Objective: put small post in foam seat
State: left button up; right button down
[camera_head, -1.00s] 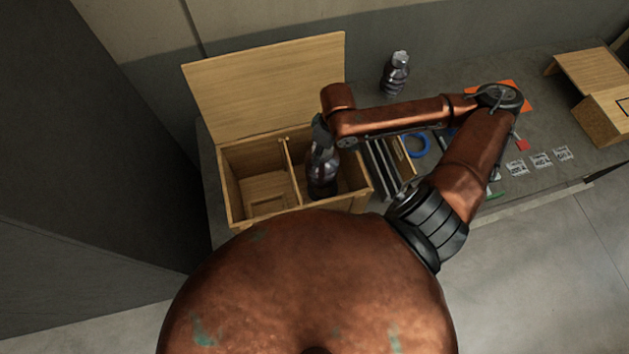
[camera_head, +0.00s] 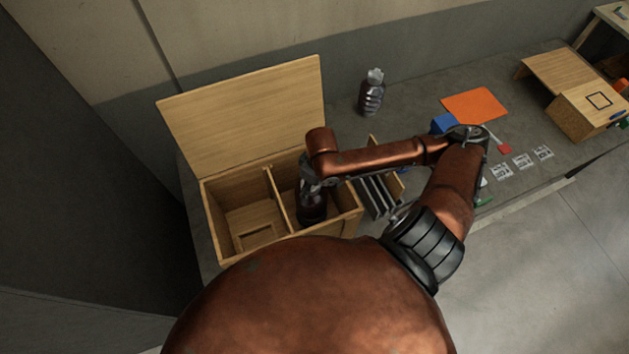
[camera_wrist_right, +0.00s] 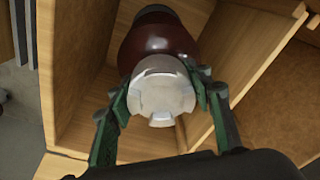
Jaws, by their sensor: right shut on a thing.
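My right gripper (camera_wrist_right: 165,95) is shut on a dark red bottle (camera_wrist_right: 158,42) with a silver cap (camera_wrist_right: 160,95). Its fingers sit on both sides of the cap. In the head view the bottle (camera_head: 312,208) is upright inside the right compartment of an open wooden box (camera_head: 222,237). I cannot tell whether its base touches the floor of the box. My arm partly hides it and the right gripper (camera_head: 310,180). I cannot pick out a small post or a foam seat. My left gripper is not in view.
A divider (camera_head: 279,198) splits the box, and its lid (camera_head: 245,112) stands open behind. Another bottle (camera_head: 371,92) stands behind on the counter. An orange sheet (camera_head: 474,105), a blue block (camera_head: 443,123), printed cards (camera_head: 523,161) and a wooden stand (camera_head: 575,118) lie to the right.

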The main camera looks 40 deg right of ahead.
jog(key=shift+w+f, duration=0.15)
jog(key=shift+f, duration=1.3)
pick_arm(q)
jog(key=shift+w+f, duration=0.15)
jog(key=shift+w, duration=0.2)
pick_arm(e)
jog(key=c, duration=1.5)
grip_release()
jog(key=shift+s+f, duration=0.2)
jog(key=shift+f, duration=0.05)
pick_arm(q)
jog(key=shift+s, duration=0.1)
pick_arm(e)
jog(key=o, duration=0.5)
jog(key=r, duration=0.4)
jog(key=s+r+p, duration=0.1)
jog(key=r, duration=0.2)
jog(key=r+p, duration=0.1)
jog(key=r, duration=0.3)
jog(key=shift+s+d+r, duration=0.15)
jog(key=shift+d+r, duration=0.1)
jog(key=shift+r, duration=0.05)
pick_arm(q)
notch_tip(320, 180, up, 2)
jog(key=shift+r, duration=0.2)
pick_arm(e)
jog(key=shift+s+r, duration=0.15)
jog(key=shift+r, duration=0.05)
